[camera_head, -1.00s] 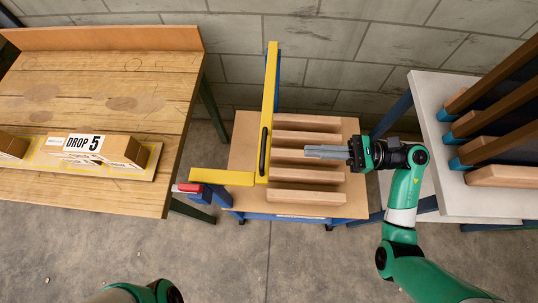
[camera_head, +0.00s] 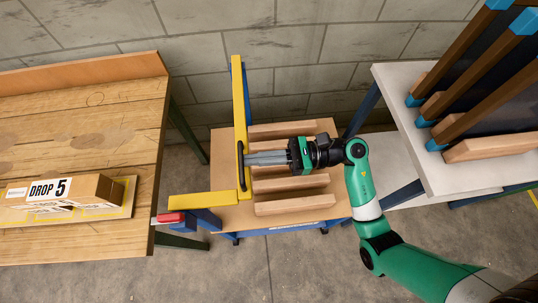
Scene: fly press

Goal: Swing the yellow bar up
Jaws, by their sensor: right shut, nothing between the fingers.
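The long yellow bar (camera_head: 240,105) runs away from me along the left side of the slatted wooden stand, with a black handle (camera_head: 241,172) near its near end. A shorter yellow arm (camera_head: 203,200) lies crosswise at its near end, beside a red tip (camera_head: 168,218) on a blue bracket. My right gripper (camera_head: 247,158) points left over the slats, its grey fingers together and empty. Their tips overlap the bar's right edge by the handle; I cannot tell whether they touch. My left gripper is not in view.
The stand (camera_head: 225,140) carries several wooden slats under my right gripper. A wooden bench (camera_head: 90,130) with a DROP 5 box (camera_head: 65,188) is at left. A grey table (camera_head: 400,90) with blue-tipped brown bars (camera_head: 470,75) is at right. A block wall is behind.

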